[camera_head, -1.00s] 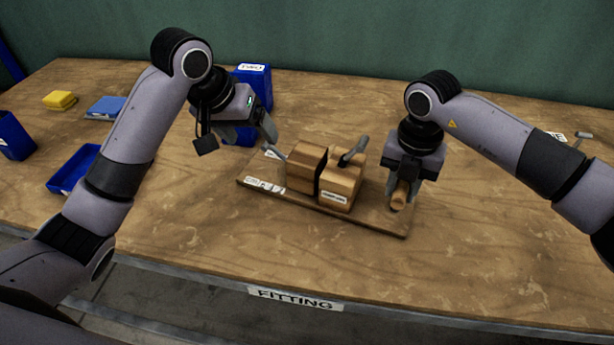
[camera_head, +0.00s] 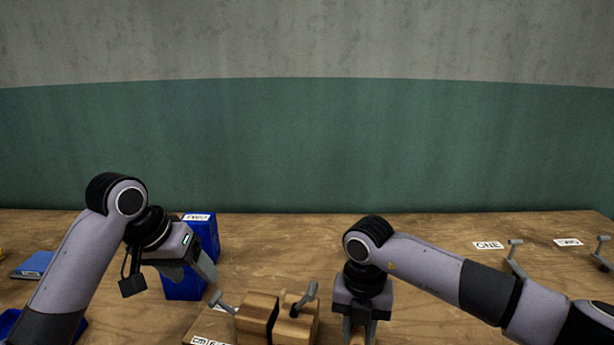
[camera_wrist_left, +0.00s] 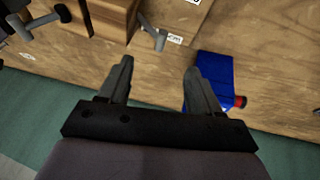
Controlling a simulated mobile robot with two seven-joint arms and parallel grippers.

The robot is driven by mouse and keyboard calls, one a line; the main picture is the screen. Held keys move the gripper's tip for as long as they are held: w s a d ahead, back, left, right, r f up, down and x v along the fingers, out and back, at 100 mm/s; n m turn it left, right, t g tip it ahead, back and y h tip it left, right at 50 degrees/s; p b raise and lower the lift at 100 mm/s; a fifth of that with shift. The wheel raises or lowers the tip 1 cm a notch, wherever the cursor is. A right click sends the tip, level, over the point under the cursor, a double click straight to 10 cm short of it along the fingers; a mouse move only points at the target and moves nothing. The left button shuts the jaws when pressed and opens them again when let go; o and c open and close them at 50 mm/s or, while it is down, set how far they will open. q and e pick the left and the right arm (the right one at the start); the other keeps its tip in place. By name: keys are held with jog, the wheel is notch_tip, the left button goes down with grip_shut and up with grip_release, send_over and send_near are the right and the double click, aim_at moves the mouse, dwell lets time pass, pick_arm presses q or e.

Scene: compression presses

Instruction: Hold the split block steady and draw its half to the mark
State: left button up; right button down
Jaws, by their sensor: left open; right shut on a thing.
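The split block stands on a wooden board at the bottom edge of the head view. Its left half (camera_head: 256,316) and right half (camera_head: 297,328) have a dark narrow gap between them. Grey levers stick up beside the left half (camera_head: 221,301) and on the right half (camera_head: 305,299). My left gripper (camera_head: 208,282) is open and empty, up and left of the block. In the left wrist view its fingers (camera_wrist_left: 157,78) have nothing between them, and the block (camera_wrist_left: 113,14) lies beyond them. My right gripper (camera_head: 358,334) is shut on a wooden handle (camera_head: 357,340) right of the block. The mark cannot be made out.
White labels and grey levers (camera_head: 515,257) are at the far right. The table behind the block is clear.

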aim_at(217, 293)
pick_arm(q)
jog(key=x, duration=1.2)
jog(key=shift+w+d+f, duration=0.1)
jog(key=shift+w+d, duration=0.05)
jog(key=shift+w, duration=0.3)
grip_shut()
jog(key=shift+m, duration=0.3)
